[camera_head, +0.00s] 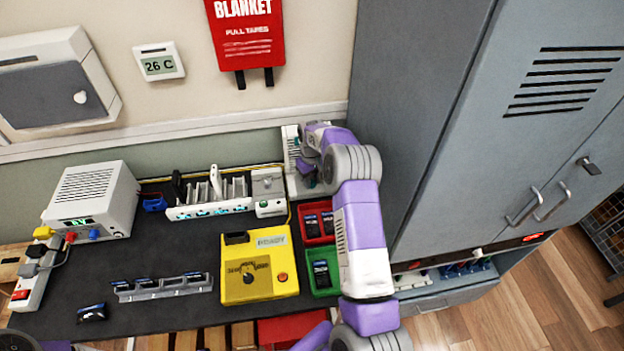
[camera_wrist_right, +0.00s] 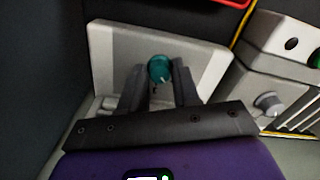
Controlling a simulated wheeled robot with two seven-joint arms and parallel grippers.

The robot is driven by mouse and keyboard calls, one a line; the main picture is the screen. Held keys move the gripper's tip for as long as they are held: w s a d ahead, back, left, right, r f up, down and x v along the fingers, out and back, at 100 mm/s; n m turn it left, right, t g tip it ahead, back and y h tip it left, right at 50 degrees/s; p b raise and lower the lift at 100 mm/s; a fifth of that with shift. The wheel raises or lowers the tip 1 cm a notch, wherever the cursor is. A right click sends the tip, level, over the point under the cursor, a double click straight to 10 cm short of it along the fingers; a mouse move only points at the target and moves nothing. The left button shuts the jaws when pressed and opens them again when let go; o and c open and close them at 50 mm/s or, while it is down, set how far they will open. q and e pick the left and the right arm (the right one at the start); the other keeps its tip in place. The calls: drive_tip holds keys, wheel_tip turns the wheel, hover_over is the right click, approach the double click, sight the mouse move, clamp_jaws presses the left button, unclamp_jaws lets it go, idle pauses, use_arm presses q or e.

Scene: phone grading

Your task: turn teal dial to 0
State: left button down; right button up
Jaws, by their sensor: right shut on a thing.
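The teal dial (camera_wrist_right: 159,68) sits on a pale grey panel (camera_wrist_right: 120,45) in the right wrist view. A small light mark shows on its face, but the scale and the number it points to cannot be read. My right gripper (camera_wrist_right: 163,78) has its two dark fingers on either side of the dial and is shut on it. In the head view my right gripper (camera_head: 308,173) reaches the pale panel (camera_head: 292,150) at the back right of the bench, and the arm hides most of it. My left gripper is not in view.
A grey box with a knob (camera_wrist_right: 268,103) stands close to the panel. On the bench are a yellow tester (camera_head: 235,290), red (camera_head: 318,238) and green (camera_head: 322,291) trays, a phone rack (camera_head: 210,211) and a power supply (camera_head: 95,195). A tall grey locker (camera_head: 415,100) borders the right side.

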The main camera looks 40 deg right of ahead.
sight(312, 182)
idle(0.4)
drive_tip(key=o, duration=1)
drive_tip(key=shift+o, duration=0.2)
wheel_tip(312, 182, up, 8)
drive_tip(key=shift+f+p, duration=0.2)
drive_tip(key=shift+p, duration=0.2)
